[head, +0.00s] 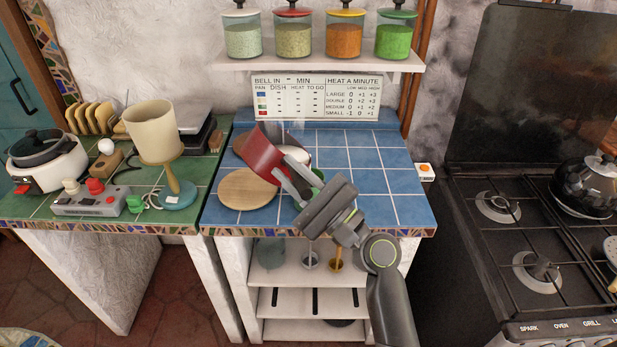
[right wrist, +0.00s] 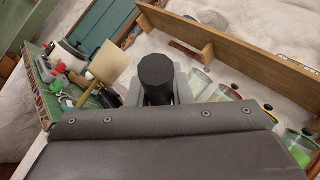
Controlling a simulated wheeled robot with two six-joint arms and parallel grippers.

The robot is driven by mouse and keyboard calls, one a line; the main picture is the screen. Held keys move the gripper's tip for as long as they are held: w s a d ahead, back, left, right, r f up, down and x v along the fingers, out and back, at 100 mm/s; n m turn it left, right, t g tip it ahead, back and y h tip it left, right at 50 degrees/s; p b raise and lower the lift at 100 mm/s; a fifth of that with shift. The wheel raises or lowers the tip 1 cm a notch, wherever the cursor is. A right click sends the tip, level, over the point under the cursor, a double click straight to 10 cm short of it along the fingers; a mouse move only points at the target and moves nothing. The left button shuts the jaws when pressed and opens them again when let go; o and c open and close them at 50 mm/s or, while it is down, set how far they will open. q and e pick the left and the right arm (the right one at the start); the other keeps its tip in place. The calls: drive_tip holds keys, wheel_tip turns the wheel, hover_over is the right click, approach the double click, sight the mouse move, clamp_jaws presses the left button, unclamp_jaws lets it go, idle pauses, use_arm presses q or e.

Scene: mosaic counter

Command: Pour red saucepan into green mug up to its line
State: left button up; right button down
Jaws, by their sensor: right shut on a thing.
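The red saucepan (head: 262,154) is in the air over the blue-tiled counter in the head view, steeply tilted. My right gripper (head: 296,182) is shut on its handle. In the right wrist view the dark handle end (right wrist: 156,80) stands between the fingers; the pan's body is hidden there. A small green part, probably the green mug (head: 319,174), shows just right of the fingers, mostly hidden behind my gripper. Its line and its contents cannot be seen. I cannot tell whether anything flows from the pan. My left gripper is not in view.
A round wooden board (head: 246,190) lies at the counter's left. A white round object (head: 297,155) is partly hidden behind the pan. A shelf of jars (head: 320,66) hangs above. The right part of the blue counter (head: 395,185) is clear; the stove stands further right.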

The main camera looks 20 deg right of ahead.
drive_tip(key=shift+a+r, duration=0.2)
drive_tip(key=shift+a, duration=0.45)
drive_tip(key=shift+w+d+r+m+t+h+b, duration=0.1)
drive_tip(key=shift+d+m+t+h+b, duration=0.25)
drive_tip(key=shift+d+m+t, duration=0.45)
drive_tip(key=shift+d+r+m+t+h+b, duration=0.1)
drive_tip(key=shift+d+m+t+h+b, duration=0.3)
drive_tip(key=shift+m, duration=0.7)
idle(5.5)
